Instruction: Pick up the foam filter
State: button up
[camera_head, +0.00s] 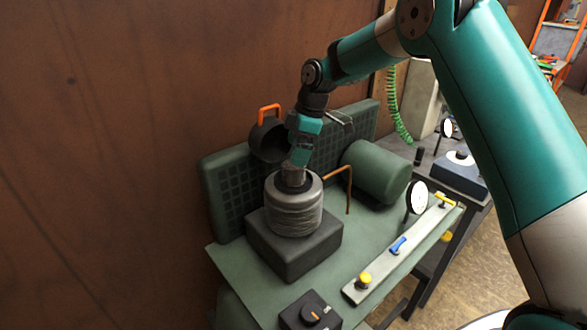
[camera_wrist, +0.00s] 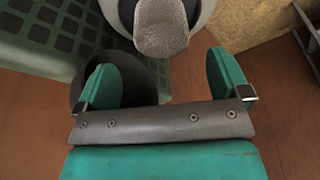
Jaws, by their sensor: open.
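The foam filter appears to be the grey, rough-textured block in the wrist view (camera_wrist: 162,28), standing at the round grey housing (camera_wrist: 203,12). In the head view, a dark grey piece (camera_head: 293,176) stands up from the top of the ribbed grey cylinder (camera_head: 295,212), just below my gripper (camera_head: 299,160). My gripper (camera_wrist: 164,82) is open, with its two green fingers spread wide. The block lies ahead of the fingertips, roughly centred between them in the picture. No contact shows. The lower part of the block is hidden in the housing.
A black cup with an orange handle (camera_head: 268,137) stands behind the cylinder, and a bent copper pipe (camera_head: 347,187) rises to its right. A green tank (camera_head: 375,170) and a grid-faced panel (camera_head: 228,187) are close by. The green deck's front (camera_head: 345,245) has free room.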

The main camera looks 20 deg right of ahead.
aim_at(293, 172)
jog(key=shift+p+x, duration=1.65)
jog(key=shift+x, duration=1.1)
jog(key=shift+s+d, duration=0.15)
jog(key=shift+s, duration=0.05)
jog(key=c, duration=0.9)
